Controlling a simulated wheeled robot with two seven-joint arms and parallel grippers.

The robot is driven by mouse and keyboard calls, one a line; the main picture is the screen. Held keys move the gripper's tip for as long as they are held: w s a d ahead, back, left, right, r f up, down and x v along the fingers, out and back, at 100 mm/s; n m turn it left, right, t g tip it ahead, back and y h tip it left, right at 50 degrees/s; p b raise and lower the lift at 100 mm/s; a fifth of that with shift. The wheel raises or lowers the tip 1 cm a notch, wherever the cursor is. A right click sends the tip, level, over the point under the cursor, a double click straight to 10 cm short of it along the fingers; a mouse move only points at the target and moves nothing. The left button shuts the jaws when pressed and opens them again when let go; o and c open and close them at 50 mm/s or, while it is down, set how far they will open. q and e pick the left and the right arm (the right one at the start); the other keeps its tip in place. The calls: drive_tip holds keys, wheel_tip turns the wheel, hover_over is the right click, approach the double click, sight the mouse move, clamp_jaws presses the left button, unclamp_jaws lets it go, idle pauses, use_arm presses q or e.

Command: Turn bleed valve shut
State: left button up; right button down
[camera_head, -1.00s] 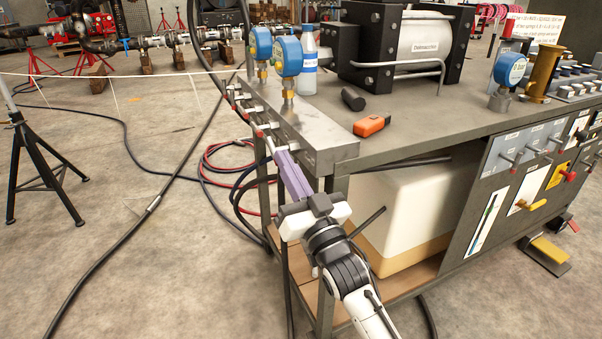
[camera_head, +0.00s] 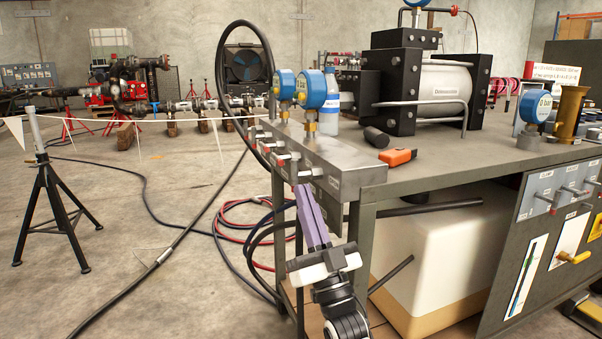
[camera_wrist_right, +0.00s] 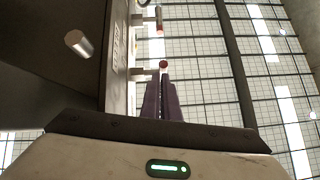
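A grey metal manifold block (camera_head: 330,160) sits along the left edge of the bench. Several small valve levers with red tips (camera_head: 284,160) stick out of its left side; I cannot read which is the bleed valve. My right gripper (camera_head: 302,190) points up beside the near end of the block, its purple fingers close together. In the right wrist view the fingertips (camera_wrist_right: 162,78) lie just below a red-tipped lever (camera_wrist_right: 163,65). The fingers look shut, with no lever clearly between them. A second lever (camera_wrist_right: 159,20) shows farther up. My left gripper is not in view.
Two blue gauges (camera_head: 311,89) stand on the block. An orange tool (camera_head: 397,157) and a black cylinder (camera_head: 376,137) lie on the bench (camera_head: 450,165). Below is a white tank (camera_head: 430,250). Hoses (camera_head: 240,225) lie on the floor to the left.

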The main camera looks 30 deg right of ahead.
drive_tip(key=shift+w+f, duration=0.3)
drive_tip(key=shift+w, duration=0.1)
drive_tip(key=shift+w+r, duration=0.1)
drive_tip(key=shift+r, duration=0.05)
idle(0.4)
